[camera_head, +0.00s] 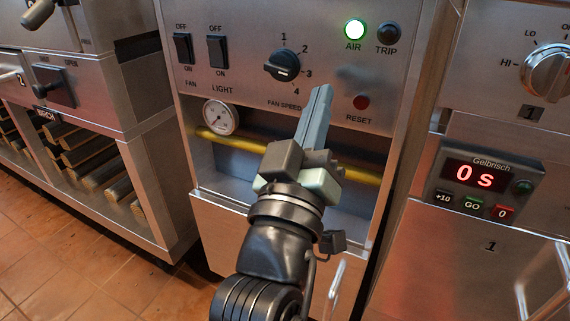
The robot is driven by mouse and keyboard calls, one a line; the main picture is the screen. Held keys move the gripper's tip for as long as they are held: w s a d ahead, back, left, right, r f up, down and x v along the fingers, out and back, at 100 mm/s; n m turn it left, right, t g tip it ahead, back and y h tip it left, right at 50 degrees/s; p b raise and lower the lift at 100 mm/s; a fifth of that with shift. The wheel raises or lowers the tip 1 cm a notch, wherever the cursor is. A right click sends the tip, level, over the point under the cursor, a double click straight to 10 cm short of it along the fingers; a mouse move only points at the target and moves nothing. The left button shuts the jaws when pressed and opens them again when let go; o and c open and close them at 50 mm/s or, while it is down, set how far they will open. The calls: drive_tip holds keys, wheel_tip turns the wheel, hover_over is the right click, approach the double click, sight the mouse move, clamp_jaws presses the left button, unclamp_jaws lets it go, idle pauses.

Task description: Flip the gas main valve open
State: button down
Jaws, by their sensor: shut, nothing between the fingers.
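A yellow gas pipe (252,143) runs across a recess in the steel panel, with a round pressure gauge (221,117) above its left end. I cannot make out the gas main valve's handle; my arm covers the middle of the pipe. My gripper (321,92) is shut and empty. Its fingers point up and away from me, in front of the panel, with the tips appearing between the fan speed knob and the RESET button. I cannot tell whether the fingers touch anything.
Above the recess are FAN (183,49) and LIGHT (217,51) switches, a fan speed knob (282,66), a lit green AIR lamp (355,30), a dark TRIP lamp (388,34) and a red RESET button (361,102). A timer (475,181) reading 0 s stands right.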

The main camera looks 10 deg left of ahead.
drive_tip(key=s+a+f+n+g+y+p, duration=0.1)
drive_tip(key=a+f+n+p, duration=0.1)
drive_tip(key=f+n, duration=0.3)
drive_tip(key=s+a+f+n+g+y+p, duration=0.1)
drive_tip(key=a+f+n, duration=0.4)
drive_tip(key=f, duration=0.5)
drive_tip(key=s+a+f+n+g+y+p, duration=0.1)
drive_tip(key=a+f+n+p, duration=0.3)
drive_tip(key=f, duration=0.4)
drive_tip(key=shift+a+f+n+g+y, duration=0.3)
drive_tip(key=shift+n+g, duration=0.1)
drive_tip(key=shift+g, duration=0.3)
drive_tip(key=w+b, duration=0.2)
drive_tip(key=w, duration=0.8)
drive_tip(key=shift+s+d+p, duration=0.25)
drive_tip(key=shift+d+p, duration=0.2)
drive_tip(key=shift+d, duration=0.4)
drive_tip(key=shift+s+d+p, duration=0.25)
drive_tip(key=shift+d+p, duration=0.15)
drive_tip(key=shift+d, duration=0.4)
drive_tip(key=shift+d+r+p, duration=0.15)
drive_tip(key=shift+p, duration=0.4)
